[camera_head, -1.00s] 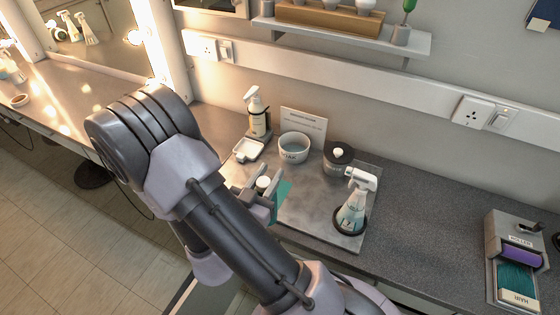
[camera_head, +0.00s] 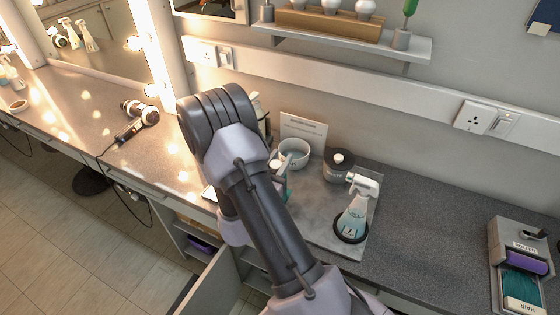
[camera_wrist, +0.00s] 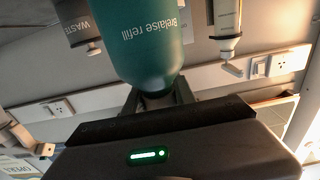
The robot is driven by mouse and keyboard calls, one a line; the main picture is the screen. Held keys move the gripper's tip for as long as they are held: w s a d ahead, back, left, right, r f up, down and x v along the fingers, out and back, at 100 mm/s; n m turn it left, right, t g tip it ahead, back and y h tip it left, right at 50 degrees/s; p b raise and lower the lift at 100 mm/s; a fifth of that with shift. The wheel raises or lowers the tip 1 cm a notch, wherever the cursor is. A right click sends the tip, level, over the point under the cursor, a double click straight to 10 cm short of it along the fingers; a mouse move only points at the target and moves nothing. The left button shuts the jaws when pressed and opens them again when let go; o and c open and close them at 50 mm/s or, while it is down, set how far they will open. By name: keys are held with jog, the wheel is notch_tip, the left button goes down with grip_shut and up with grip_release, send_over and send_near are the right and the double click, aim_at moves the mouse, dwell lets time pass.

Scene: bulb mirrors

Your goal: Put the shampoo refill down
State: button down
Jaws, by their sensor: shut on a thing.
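The grey tray (camera_head: 315,215) lies below on the counter. I cannot tell whether the refill touches the tray.
The tray's middle is bare. A hair dryer (camera_head: 138,118) lies left.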

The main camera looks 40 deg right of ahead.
jog(key=shift+r, duration=0.15)
jog(key=c, duration=1)
grip_release()
